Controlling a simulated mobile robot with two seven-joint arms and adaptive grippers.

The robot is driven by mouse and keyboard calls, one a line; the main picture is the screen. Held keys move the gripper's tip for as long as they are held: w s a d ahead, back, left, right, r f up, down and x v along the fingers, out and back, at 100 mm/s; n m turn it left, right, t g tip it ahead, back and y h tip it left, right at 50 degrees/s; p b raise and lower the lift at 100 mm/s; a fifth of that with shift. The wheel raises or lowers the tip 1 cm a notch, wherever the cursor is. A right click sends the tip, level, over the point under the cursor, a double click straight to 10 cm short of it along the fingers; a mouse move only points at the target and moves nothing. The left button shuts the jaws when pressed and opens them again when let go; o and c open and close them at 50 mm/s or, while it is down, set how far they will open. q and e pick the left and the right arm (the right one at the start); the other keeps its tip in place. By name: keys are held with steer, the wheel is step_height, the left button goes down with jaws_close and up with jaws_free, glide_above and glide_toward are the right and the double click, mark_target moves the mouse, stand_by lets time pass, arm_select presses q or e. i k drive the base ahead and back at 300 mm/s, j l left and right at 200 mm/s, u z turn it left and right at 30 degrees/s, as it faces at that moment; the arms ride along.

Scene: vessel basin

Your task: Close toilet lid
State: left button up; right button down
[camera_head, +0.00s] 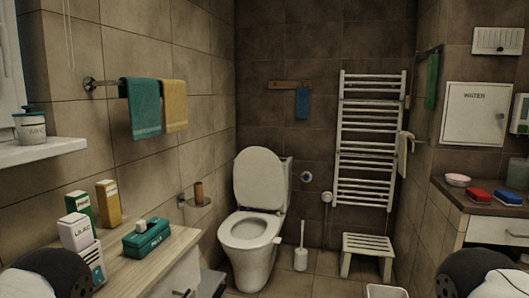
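The toilet (252,250) stands against the back wall, left of the middle. Its lid (259,177) is up, leaning back against the cistern. The seat (249,230) lies flat on the bowl. Dark rounded parts of my own arms show in the bottom left and bottom right corners, well in front of the toilet. The fingers of both my grippers are out of the picture.
A wooden counter (186,241) with boxes and a green case (147,238) is at the left. A toilet brush (301,256), a white stool (367,249) and a towel radiator (367,140) are right of the toilet. Open floor (318,285) lies in front.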

mark_target(259, 177)
steer(key=i+l, duration=1)
steer(key=i+j+u, duration=0.05)
